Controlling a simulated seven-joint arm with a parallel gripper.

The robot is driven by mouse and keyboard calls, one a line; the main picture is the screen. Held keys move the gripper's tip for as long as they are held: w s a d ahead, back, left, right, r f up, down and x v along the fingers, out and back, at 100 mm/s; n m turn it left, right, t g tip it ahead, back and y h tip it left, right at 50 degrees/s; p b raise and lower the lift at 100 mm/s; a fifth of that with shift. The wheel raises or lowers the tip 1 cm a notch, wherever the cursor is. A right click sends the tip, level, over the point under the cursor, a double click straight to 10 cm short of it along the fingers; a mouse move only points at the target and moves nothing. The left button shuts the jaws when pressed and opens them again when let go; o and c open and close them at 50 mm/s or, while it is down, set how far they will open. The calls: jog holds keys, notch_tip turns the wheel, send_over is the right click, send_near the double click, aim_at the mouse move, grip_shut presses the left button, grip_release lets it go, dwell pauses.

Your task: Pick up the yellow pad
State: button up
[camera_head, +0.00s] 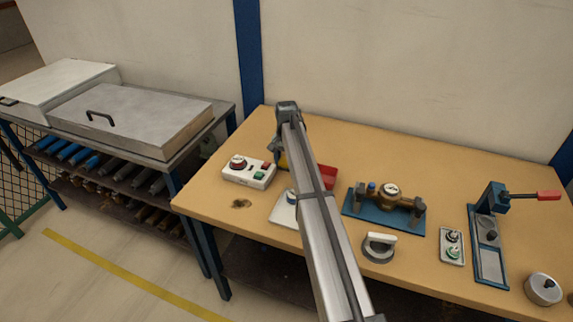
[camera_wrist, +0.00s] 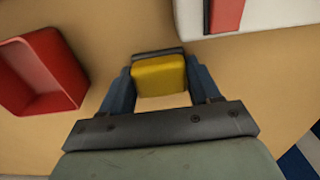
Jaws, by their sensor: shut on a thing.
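The yellow pad (camera_wrist: 159,77) sits between the two blue fingers of my gripper (camera_wrist: 160,88) in the wrist view, with a dark strip along its far edge. My gripper is shut on it. In the head view, my gripper (camera_head: 281,158) is at the left part of the bench, mostly hidden by my arm. Only a small yellow part of the pad (camera_head: 283,161) shows there, beside the white control box. I cannot tell whether the pad touches the bench top.
A red tray (camera_wrist: 42,73) lies left of my gripper in the wrist view. A white control box (camera_head: 249,172) with a red knob stands close by. A blue-based meter fixture (camera_head: 384,209), a round grey part with a white handle (camera_head: 379,247) and a lever press (camera_head: 490,232) stand further right.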

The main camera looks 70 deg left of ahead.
jog(key=shift+c, duration=0.8)
jog(key=shift+r, duration=0.1)
notch_tip(320, 180, up, 10)
jog(key=shift+f, duration=0.1)
